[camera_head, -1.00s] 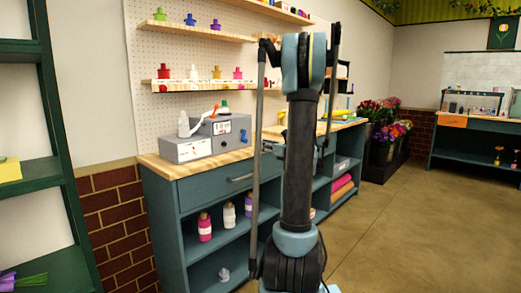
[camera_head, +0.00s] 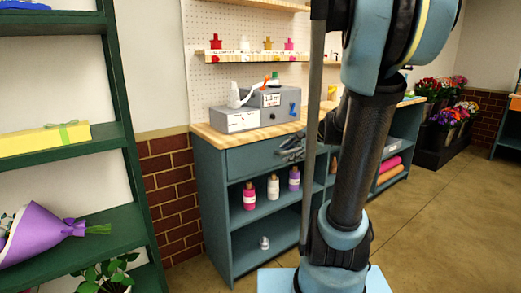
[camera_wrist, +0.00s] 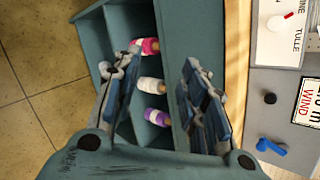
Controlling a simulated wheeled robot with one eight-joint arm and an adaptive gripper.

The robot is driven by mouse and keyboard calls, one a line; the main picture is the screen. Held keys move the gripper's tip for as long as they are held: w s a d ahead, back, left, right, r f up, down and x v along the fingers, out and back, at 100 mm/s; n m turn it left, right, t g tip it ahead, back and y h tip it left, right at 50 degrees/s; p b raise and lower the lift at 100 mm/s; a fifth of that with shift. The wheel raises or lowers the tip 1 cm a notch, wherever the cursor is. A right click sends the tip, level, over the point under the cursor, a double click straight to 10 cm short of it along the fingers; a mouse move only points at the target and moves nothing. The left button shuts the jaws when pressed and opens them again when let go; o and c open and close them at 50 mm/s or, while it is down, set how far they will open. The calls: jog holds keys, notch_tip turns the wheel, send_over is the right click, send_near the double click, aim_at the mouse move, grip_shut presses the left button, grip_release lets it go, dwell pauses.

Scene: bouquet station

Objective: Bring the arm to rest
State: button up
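My arm (camera_head: 365,165) stands raised in the right half of the head view, with its upper joint cut off by the top edge. My gripper (camera_wrist: 159,64) shows in the wrist view with its two fingers spread apart and nothing held between them.
A grey machine (camera_head: 280,105) stands on the cabinet's wooden top. Pink, white and purple bottles (camera_head: 273,186) stand on its shelf. A green rack (camera_head: 120,90) holds a yellow box (camera_head: 40,140) and a purple bouquet (camera_head: 40,238). Open floor (camera_head: 440,215) lies right.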

jog(key=s+d+f+n+g+h, duration=0.1)
jog(key=s+f+n, duration=0.3)
jog(key=s, duration=0.4)
jog(key=s+d+f+n+g+h, duration=0.1)
jog(key=s+d+f+n+h, duration=0.3)
jog(key=s, duration=0.4)
jog(key=s+d+f+n+g+h, duration=0.2)
jog(key=s+f+n, duration=0.2)
jog(key=s+n, duration=0.2)
jog(key=shift+s+d+h, duration=0.25)
jog(key=shift+s+h, duration=0.05)
jog(key=shift+s, duration=0.65)
jog(key=shift+w+f, duration=0.15)
jog(key=shift+w, duration=0.3)
